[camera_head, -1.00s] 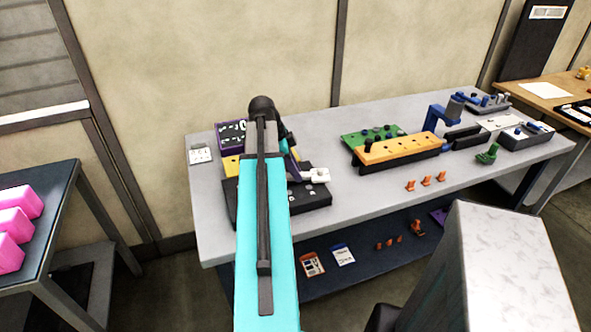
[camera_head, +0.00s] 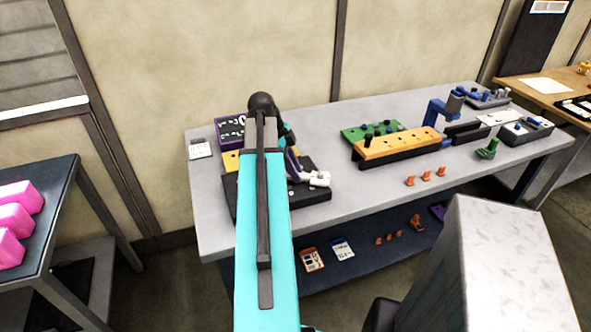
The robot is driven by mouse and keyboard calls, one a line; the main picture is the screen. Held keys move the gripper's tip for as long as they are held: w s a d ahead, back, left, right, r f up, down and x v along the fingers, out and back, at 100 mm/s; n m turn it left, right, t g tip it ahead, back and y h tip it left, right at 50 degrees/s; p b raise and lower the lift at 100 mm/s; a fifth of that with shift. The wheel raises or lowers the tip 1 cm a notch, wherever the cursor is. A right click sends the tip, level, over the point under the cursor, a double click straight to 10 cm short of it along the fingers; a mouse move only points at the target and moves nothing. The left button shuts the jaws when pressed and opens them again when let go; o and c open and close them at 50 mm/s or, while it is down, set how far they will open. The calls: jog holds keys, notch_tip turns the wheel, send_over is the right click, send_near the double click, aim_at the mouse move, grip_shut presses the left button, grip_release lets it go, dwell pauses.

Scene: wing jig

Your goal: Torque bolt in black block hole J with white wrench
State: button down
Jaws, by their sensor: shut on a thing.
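The black block (camera_head: 315,195) lies at the left part of the grey table, partly hidden behind my arm. My gripper (camera_head: 295,175) is over the block, with most of it covered by my own arm. It is shut on the white wrench (camera_head: 318,179), whose pale end shows to the right, low over the block's top. I cannot tell whether the wrench touches a bolt. The bolt and the letter of hole J are too small or hidden to make out.
A purple panel (camera_head: 230,128) and a small white card (camera_head: 200,149) lie behind the block. An orange block (camera_head: 395,146), a green board (camera_head: 358,133) and several orange pieces (camera_head: 426,175) stand to the right. A table with pink blocks (camera_head: 18,218) is at left.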

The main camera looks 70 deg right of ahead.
jog(key=shift+s+a+m+y, duration=0.1)
jog(key=shift+a+m+y, duration=0.2)
jog(key=shift+a+m, duration=0.4)
jog(key=shift+a, duration=0.1)
jog(key=shift+a+m+y, duration=0.5)
jog(key=shift+a+m, duration=0.5)
jog(key=shift+m, duration=0.2)
jog(key=shift+a, duration=0.15)
jog(key=shift+w+a+m+y, duration=0.25)
jog(key=shift+a+m+y, duration=0.15)
jog(key=shift+a+m, duration=0.7)
jog(key=shift+m, duration=0.1)
jog(key=shift+w+a, duration=0.1)
jog(key=shift+a, duration=0.05)
